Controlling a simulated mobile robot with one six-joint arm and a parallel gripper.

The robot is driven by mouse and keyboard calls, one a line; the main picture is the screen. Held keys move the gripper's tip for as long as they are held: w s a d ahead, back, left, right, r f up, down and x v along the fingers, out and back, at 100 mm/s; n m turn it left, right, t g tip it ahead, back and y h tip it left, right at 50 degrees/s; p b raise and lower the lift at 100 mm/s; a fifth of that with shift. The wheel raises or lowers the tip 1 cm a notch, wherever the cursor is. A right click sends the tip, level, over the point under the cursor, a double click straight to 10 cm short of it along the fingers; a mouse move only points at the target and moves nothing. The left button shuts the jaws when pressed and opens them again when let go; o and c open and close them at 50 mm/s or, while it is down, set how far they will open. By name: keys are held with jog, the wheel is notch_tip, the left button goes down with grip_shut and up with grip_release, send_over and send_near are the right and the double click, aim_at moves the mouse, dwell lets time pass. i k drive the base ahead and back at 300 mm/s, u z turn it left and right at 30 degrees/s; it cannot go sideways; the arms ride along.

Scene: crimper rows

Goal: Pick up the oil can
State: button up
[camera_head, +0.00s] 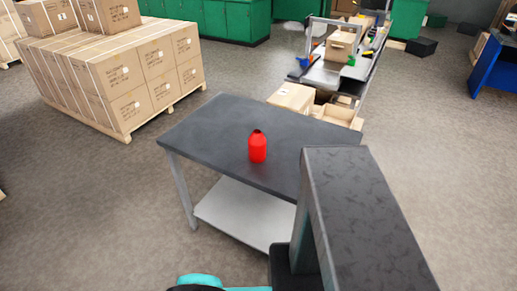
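The oil can (257,149) is a small red can with a rounded shoulder and a dark spot at its top. It stands upright on the dark grey top of a table (215,124), close to the table's near edge. Nothing touches the can. Teal and black parts of my arm show at the bottom edge of the view, apart from the can. My gripper is not in view.
The tabletop around the can is clear. A white lower shelf (245,212) is under it. A dark grey block in the foreground hides the table's right end. Stacked cartons (130,75) stand at left, and a cluttered workbench (325,74) stands behind.

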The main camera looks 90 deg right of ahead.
aim_at(257, 141)
jog(key=z, duration=0.05)
jog(key=k, duration=1)
jog(key=z, duration=0.5)
jog(key=k, duration=0.9)
jog(key=u, duration=0.15)
jog(key=i, duration=0.75)
jog(key=z, duration=0.1)
